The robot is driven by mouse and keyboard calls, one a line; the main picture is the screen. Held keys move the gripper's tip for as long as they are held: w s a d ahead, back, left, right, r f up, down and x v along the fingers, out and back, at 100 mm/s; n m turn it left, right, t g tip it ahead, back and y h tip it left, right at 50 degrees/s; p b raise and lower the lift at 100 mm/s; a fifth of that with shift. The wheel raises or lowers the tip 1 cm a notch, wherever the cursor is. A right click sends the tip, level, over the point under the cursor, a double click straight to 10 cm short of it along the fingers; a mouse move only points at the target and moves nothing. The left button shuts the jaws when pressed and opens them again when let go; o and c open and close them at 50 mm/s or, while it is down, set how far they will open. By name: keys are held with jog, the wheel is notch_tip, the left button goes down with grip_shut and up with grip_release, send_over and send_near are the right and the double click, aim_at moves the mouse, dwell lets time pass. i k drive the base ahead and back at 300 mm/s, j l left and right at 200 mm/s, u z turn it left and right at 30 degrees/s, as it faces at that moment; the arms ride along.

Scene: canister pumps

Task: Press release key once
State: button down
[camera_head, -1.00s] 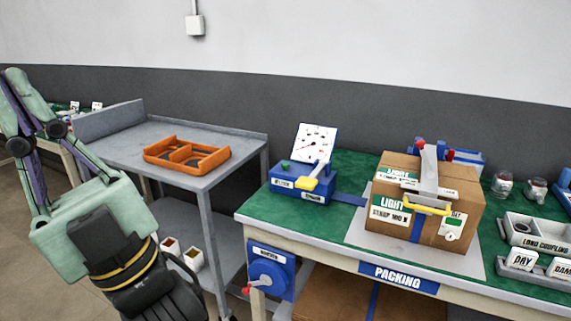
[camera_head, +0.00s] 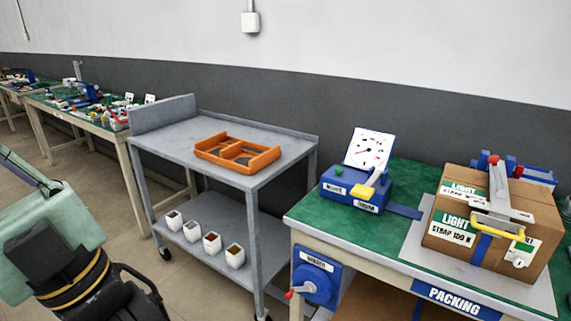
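A blue tensioner unit (camera_head: 357,187) stands on the left end of the green-topped packing table. My gripper (camera_head: 130,292) is at the lower left, dark and partly cut off by the frame edge, well apart from the unit. Its fingertips are not clear.
A strapped cardboard box (camera_head: 455,250) with a metal tool and yellow handle stands right of the unit. A blue crank box (camera_head: 316,281) hangs on the table front. A grey cart (camera_head: 165,147) with an orange tray (camera_head: 235,153) stands between my arm and the table.

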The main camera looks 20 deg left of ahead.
aim_at(338, 170)
jog(key=i+l+u, duration=0.3)
jog(key=u, duration=0.15)
jog(key=i+l+u, duration=0.4)
jog(key=i+l, duration=0.2)
jog(key=l, duration=0.15)
jog(key=i+l, duration=0.2)
jog(key=i+l+u, duration=0.1)
jog(key=l, duration=0.35)
jog(key=i, duration=0.1)
